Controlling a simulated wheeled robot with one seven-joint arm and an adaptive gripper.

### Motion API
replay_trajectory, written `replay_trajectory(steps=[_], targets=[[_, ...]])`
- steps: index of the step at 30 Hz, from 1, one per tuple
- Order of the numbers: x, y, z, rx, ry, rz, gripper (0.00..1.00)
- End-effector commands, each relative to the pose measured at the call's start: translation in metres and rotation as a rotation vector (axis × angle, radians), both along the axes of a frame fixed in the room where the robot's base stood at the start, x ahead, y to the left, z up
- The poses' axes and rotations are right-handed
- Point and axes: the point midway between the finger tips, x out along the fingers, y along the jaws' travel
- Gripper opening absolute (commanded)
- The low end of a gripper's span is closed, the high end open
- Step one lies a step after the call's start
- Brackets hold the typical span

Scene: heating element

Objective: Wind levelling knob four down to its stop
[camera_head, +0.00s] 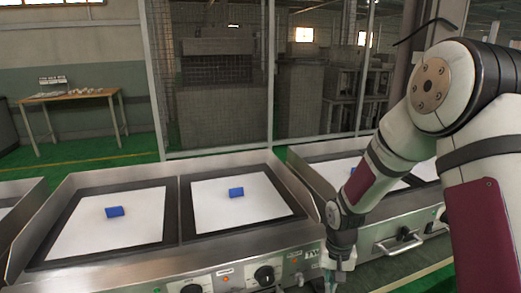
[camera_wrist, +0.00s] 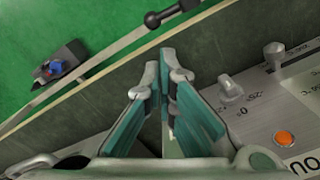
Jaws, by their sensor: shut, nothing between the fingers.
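My gripper (camera_head: 333,283) is low at the front right of the heating unit (camera_head: 130,262), next to its control panel. In the wrist view my gripper (camera_wrist: 160,64) is shut and empty, with its green fingers meeting at the tips. A small grey knob (camera_wrist: 230,92) stands on the panel right of the fingers, apart from them. A second grey knob (camera_wrist: 274,52) stands farther right. A dark round-ended part (camera_wrist: 153,19) shows beyond the fingertips. I cannot tell which of these, if any, is levelling knob four.
An orange lamp (camera_wrist: 284,139) is on the panel. Black dials (camera_head: 264,275) line the unit's front. Blue blocks (camera_head: 236,192) lie on the white plates. A drawer handle (camera_head: 398,243) sticks out right of my arm. A wooden table (camera_head: 72,97) stands far back left.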

Motion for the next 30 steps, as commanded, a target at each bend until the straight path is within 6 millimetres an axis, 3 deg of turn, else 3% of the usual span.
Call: replay_trajectory(steps=[9,20,30], targets=[[-0.001,0.0,0.035,0.0,-0.001,0.0,0.0],[-0.001,0.001,0.035,0.0,0.002,0.001,0.0],[-0.002,0.014,0.046,0.0,0.004,0.002,0.0]])
